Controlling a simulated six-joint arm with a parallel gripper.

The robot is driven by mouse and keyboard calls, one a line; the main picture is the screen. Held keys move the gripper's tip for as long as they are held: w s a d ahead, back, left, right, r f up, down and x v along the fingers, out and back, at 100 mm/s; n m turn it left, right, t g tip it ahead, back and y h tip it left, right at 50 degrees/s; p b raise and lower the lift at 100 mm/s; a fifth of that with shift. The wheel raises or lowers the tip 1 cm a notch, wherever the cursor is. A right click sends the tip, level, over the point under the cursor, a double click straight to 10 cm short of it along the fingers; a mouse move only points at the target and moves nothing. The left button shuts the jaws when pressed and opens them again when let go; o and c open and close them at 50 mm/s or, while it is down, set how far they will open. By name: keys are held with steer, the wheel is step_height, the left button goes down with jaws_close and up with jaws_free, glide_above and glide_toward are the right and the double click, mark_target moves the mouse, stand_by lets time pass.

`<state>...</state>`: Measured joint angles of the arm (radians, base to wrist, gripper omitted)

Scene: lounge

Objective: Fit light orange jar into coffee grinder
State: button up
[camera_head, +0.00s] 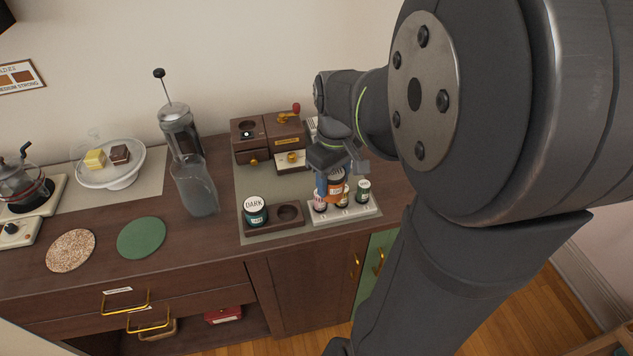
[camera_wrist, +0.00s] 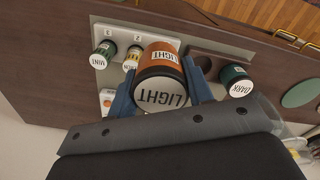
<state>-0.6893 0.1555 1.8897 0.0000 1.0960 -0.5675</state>
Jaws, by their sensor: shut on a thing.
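The light orange jar (camera_wrist: 160,57) has an orange body and a white lid marked LIGHT. My gripper (camera_wrist: 158,98) is shut on it, with one blue finger on each side. In the head view the jar (camera_head: 336,186) is upright near the white numbered rack, partly hidden by my gripper (camera_head: 332,183). I cannot tell whether it touches anything below. The coffee grinder (camera_head: 268,137) is a brown wooden box behind my gripper, with a round opening on top at left, a red-knobbed crank and a drawer pulled out at the front.
The white rack (camera_head: 357,212) holds small jars. A dark jar (camera_head: 256,211) sits in a wooden holder with an empty round recess (camera_head: 289,213) beside it. A glass pitcher (camera_head: 195,186) and a French press (camera_head: 180,132) stand to the left. Green and speckled coasters lie farther left.

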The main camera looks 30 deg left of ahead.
steer(key=shift+w+d+r, duration=0.15)
steer(key=shift+w+r, duration=0.05)
steer(key=shift+r, duration=0.05)
steer(key=w+a+r, duration=0.2)
steer(key=w+a, duration=0.3)
steer(key=a, duration=0.4)
steer(key=w+a+r, duration=0.3)
steer(key=w+a, duration=0.2)
steer(key=a, duration=0.3)
steer(key=w+a+f, duration=0.1)
steer(key=w+a, duration=0.2)
steer(key=a, duration=1.6)
steer(key=shift+s+f, duration=0.15)
steer(key=shift+f, duration=3)
steer(key=shift+f, duration=1.3)
steer(key=o, duration=1.1)
steer(key=shift+o, duration=0.2)
